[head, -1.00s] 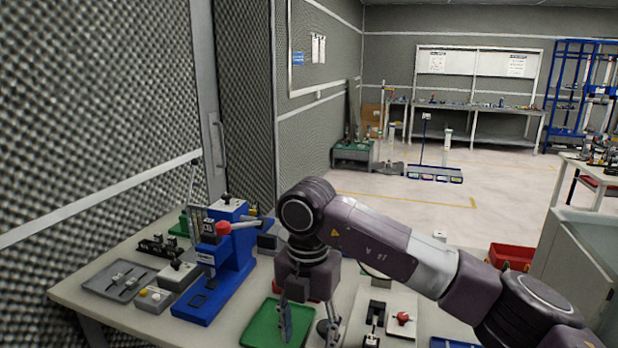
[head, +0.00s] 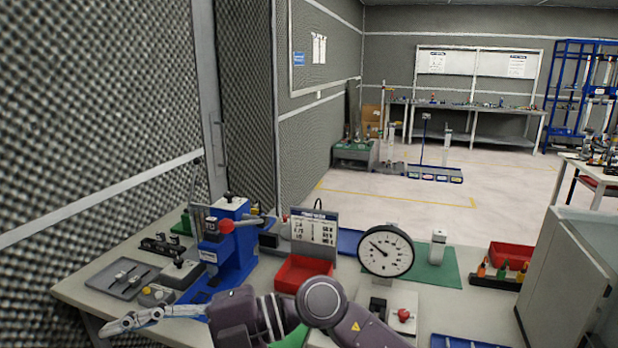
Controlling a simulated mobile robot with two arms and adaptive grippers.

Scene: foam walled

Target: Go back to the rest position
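My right arm comes in from the lower right of the head view and folds low across the front of the workbench (head: 440,318). Its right gripper (head: 112,327) points left at the bench's front left edge, below the grey tray. I see its silvery fingers from the side, so I cannot tell how far apart they are. No object shows in it. My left gripper is not in view.
A blue press (head: 236,255) with a red knob stands behind the arm. A grey tray (head: 122,278) lies left of it. A red bin (head: 300,272), dial gauge (head: 386,249) and green mat (head: 436,268) are to the right. A grey cabinet (head: 565,285) stands at far right.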

